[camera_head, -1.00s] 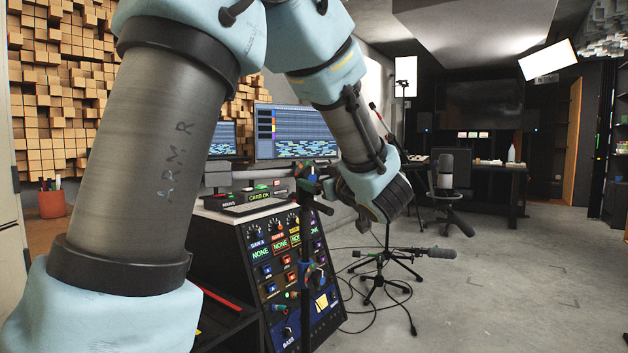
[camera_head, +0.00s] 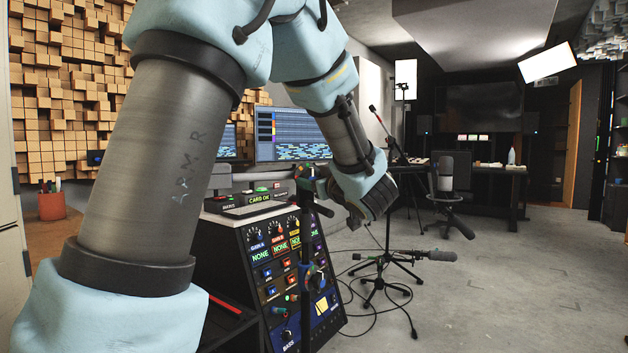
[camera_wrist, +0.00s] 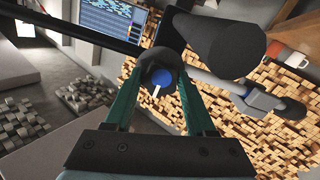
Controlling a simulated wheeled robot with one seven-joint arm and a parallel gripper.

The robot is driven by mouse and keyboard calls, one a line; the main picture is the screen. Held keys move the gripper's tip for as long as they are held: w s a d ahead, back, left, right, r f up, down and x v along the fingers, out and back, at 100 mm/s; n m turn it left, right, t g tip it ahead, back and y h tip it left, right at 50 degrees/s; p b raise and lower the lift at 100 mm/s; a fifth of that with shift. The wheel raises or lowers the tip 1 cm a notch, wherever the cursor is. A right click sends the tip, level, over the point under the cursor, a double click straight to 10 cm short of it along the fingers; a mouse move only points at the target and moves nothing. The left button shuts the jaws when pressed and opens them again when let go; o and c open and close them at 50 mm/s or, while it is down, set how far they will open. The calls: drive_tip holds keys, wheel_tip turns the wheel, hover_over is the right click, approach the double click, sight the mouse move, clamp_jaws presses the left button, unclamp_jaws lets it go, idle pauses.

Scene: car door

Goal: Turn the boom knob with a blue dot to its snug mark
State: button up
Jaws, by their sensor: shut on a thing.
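The boom knob (camera_wrist: 161,76) with a blue dot sits at the middle of the wrist view, dark-rimmed, with a white pointer line running down from the blue face. My gripper (camera_wrist: 160,84) has its two green fingers on either side of the knob and is shut on it. The dark boom tube (camera_wrist: 75,28) runs from the upper left to the knob. I cannot make out the snug mark. In the head view, the knob and my fingertips are too small and covered to tell apart, near the top of the stand (camera_head: 306,225).
A sloped rack (camera_head: 275,275) with knobs stands behind the stand. A second microphone stand (camera_head: 385,265) and loose cables lie to the right. A dark foam-like cylinder (camera_wrist: 222,42) is close to the right finger. Open floor lies at the right.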

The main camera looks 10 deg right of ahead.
clamp_jaws()
drive_tip(key=shift+f+n, duration=0.1)
drive_tip(key=shift+n, duration=0.2)
drive_tip(key=n+b, duration=0.3)
drive_tip(key=shift+f, duration=0.15)
drive_tip(key=shift+n+b, duration=1.6)
drive_tip(key=shift+n, duration=0.5)
drive_tip(key=shift+r, duration=0.2)
drive_tip(key=o, duration=0.7)
unclamp_jaws()
drive_tip(key=shift+o, duration=0.2)
